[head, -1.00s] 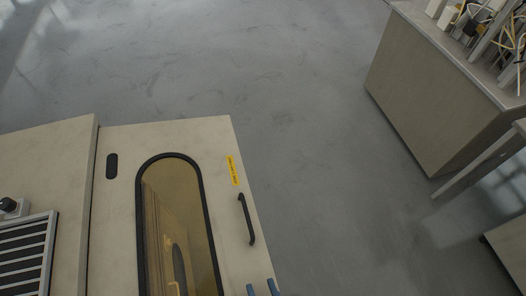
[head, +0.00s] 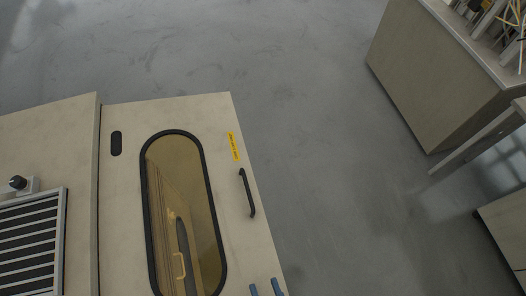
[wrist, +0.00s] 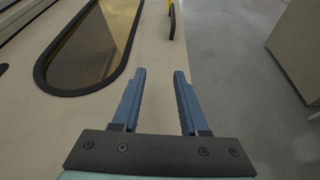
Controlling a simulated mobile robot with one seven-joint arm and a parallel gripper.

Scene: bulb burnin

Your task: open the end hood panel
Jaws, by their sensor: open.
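The end hood panel (head: 118,190) is a beige panel with a long rounded amber window (head: 205,215) framed in black. A black bar handle (head: 247,193) stands near its right edge, beside a yellow label (head: 233,147). In the wrist view the handle's lower end (wrist: 172,24) shows at the top, beyond the fingertips. My gripper (wrist: 159,72) is open and empty, its two blue fingers pointing toward the handle and apart from it. Only the fingertips (head: 266,288) show at the bottom of the head view. The panel lies flush with the neighbouring beige section, so it appears shut.
A black slatted vent (head: 30,240) and a dark knob (head: 17,182) are on the section at left. A grey cabinet (head: 425,75) with equipment on top stands at upper right. Grey floor (head: 310,120) lies clear between it and the panel.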

